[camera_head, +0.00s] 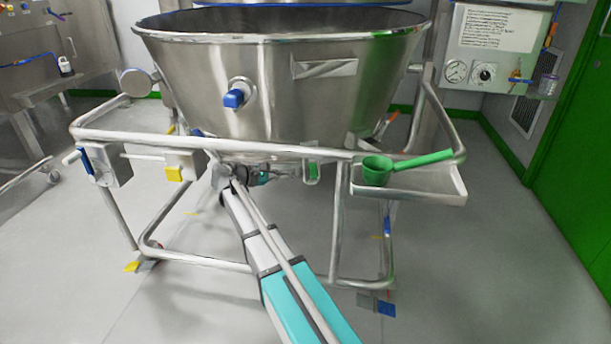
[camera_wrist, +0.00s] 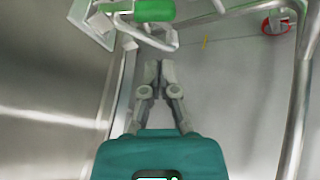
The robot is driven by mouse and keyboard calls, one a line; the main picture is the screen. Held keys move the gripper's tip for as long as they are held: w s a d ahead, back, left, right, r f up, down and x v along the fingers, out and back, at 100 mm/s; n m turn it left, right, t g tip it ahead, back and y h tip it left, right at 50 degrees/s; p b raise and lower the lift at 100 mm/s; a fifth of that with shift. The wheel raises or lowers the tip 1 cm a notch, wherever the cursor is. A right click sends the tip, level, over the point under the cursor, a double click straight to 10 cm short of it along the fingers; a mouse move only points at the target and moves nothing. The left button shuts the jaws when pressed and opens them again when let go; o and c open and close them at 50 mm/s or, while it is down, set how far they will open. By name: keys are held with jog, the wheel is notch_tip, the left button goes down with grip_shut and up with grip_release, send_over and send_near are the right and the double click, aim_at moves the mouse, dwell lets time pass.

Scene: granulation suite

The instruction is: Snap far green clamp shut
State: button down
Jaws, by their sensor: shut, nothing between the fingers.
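A green clamp handle (camera_wrist: 155,10) shows at the top of the wrist view, with a bent steel wire loop (camera_wrist: 160,42) beside it. A small green part (camera_head: 312,172), which looks like the same clamp, shows under the bowl in the head view. I cannot tell whether the clamp is latched. My gripper (camera_wrist: 160,68) is shut and empty, its fingertips just short of the loop and handle, with a gap. In the head view my gripper (camera_head: 288,170) is under the steel bowl, partly hidden by the frame's front rail.
A green scoop (camera_head: 378,170) lies on a tray (camera_head: 425,193) at the right. A box with a yellow block (camera_head: 174,173) is on the left rail. Open floor (camera_head: 500,270) lies right and front.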

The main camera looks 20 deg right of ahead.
aim_at(310, 183)
jog(key=shift+d, duration=0.15)
jog(key=shift+b+x, duration=1.25)
jog(key=shift+x, duration=3.6)
jog(key=shift+d, duration=0.25)
jog(key=shift+a, duration=0.2)
